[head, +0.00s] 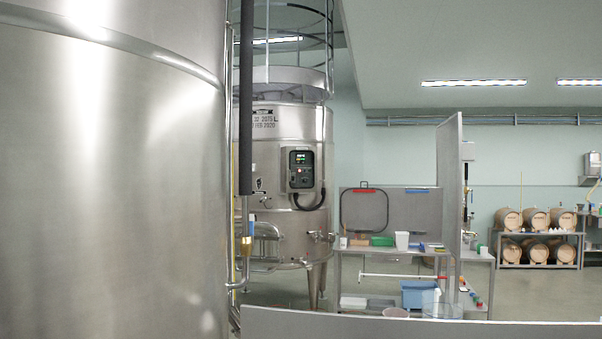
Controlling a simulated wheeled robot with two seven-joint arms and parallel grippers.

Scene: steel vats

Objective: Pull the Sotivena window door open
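I cannot pick out a window door marked Sotivena in the head view. No readable label with that name shows. Neither of my grippers is in the head view, and no part of my arms shows.
A large steel vat (110,190) fills the left side, very close. A second vat (262,220) with a control box (301,170) stands behind. A grey upright panel (449,200) borders a workbench (385,250). Several barrels (536,220) sit on a rack. A low grey wall (400,326) crosses the front.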

